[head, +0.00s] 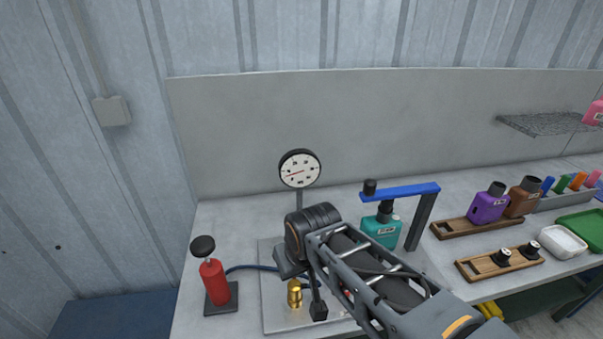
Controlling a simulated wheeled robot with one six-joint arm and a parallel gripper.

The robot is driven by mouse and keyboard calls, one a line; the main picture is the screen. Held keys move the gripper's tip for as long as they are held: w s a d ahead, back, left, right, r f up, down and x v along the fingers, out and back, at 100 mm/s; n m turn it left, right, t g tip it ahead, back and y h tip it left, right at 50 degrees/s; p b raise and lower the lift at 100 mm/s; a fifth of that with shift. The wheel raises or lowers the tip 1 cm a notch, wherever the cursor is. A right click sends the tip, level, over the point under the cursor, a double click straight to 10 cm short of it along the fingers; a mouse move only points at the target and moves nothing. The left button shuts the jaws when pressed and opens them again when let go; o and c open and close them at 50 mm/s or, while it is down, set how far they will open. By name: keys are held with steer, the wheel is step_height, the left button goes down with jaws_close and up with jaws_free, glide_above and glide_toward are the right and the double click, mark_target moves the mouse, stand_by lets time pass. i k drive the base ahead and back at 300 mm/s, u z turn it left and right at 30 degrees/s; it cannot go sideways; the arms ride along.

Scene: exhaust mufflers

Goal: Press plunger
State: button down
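A red cylinder pump (214,282) stands upright on a dark square base at the left of the bench. A round black knob (203,246) on a thin rod tops it, with the rod showing above the cylinder. A blue hose (250,268) runs right from it behind my arm. A second black knob (370,188) sits on a blue-armed stand (402,191) above a teal bottle (381,231). I cannot tell for certain which is the plunger. My gripper (304,296) is right of the red pump, apart from it, pointing down; its fingers are partly hidden.
A dial gauge (299,169) on a post stands behind my arm. A brass fitting (295,294) stands on a pale plate (274,322) beside my gripper. Wooden racks (466,226) with bottles, a white tray (562,241) and a wire shelf (540,123) are at the right.

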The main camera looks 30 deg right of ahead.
mark_target(202, 246)
steer(key=k, duration=1.35)
steer(key=u, duration=0.7)
steer(key=i, duration=1.35)
steer(key=z, duration=0.2)
